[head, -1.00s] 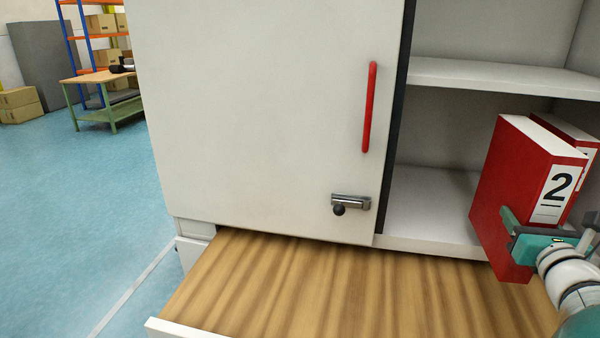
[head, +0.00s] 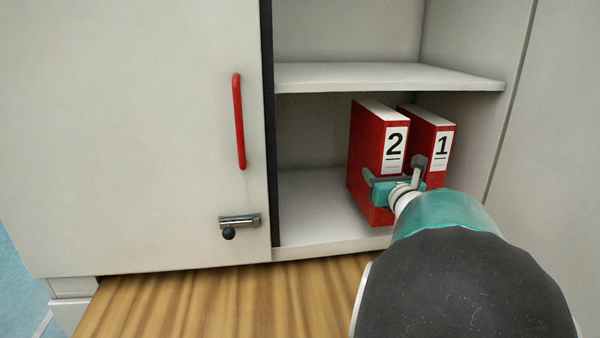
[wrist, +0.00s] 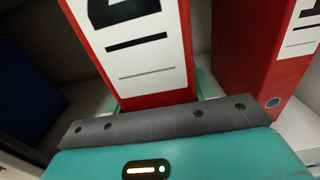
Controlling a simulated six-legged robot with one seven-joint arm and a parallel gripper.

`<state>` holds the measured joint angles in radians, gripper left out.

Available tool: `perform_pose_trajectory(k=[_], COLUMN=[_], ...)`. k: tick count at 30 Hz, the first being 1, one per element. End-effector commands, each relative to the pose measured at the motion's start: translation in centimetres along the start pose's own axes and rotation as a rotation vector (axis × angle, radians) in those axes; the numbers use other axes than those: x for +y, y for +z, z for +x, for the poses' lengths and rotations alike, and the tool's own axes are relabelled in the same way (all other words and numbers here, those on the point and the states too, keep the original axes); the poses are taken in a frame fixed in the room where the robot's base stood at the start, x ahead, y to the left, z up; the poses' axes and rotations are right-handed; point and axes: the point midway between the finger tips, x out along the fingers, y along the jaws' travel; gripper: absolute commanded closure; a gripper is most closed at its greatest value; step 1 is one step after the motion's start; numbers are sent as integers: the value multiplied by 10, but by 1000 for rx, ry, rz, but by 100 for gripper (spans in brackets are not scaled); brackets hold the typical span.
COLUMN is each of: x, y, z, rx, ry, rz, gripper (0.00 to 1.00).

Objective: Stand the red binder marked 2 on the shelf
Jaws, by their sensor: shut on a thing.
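The red binder marked 2 (head: 366,150) is upright in the lower compartment, its white spine label facing me. My gripper (head: 396,186) is shut on the lower part of its spine. In the wrist view, the binder's spine (wrist: 155,98) rises from between the jaws, behind the dark gripper edge (wrist: 160,120). The shelf's lower board (head: 315,215) lies under the binder. I cannot tell whether the binder's bottom touches it. My gripper and arm hide part of the binder's lower right side.
A red binder marked 1 (head: 439,132) stands close on the right, also in the wrist view (wrist: 255,60). A middle shelf board (head: 390,78) is above. A door with a red handle (head: 239,120) and a wooden surface (head: 215,300) are nearby.

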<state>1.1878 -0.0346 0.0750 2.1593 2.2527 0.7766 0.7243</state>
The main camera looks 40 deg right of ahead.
Motion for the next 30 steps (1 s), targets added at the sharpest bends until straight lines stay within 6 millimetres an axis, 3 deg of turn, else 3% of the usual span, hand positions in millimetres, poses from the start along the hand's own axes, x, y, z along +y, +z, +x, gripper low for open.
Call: perform_pose_trajectory(k=[6, 14, 21, 30], x=[0, 1, 0, 1], y=[2, 2, -30, -33], z=[47, 71, 70, 70], rx=[-5, -5, -3, -5], ry=[2, 3, 1, 2], rz=[0, -1, 0, -2], gripper=[92, 92, 92, 92])
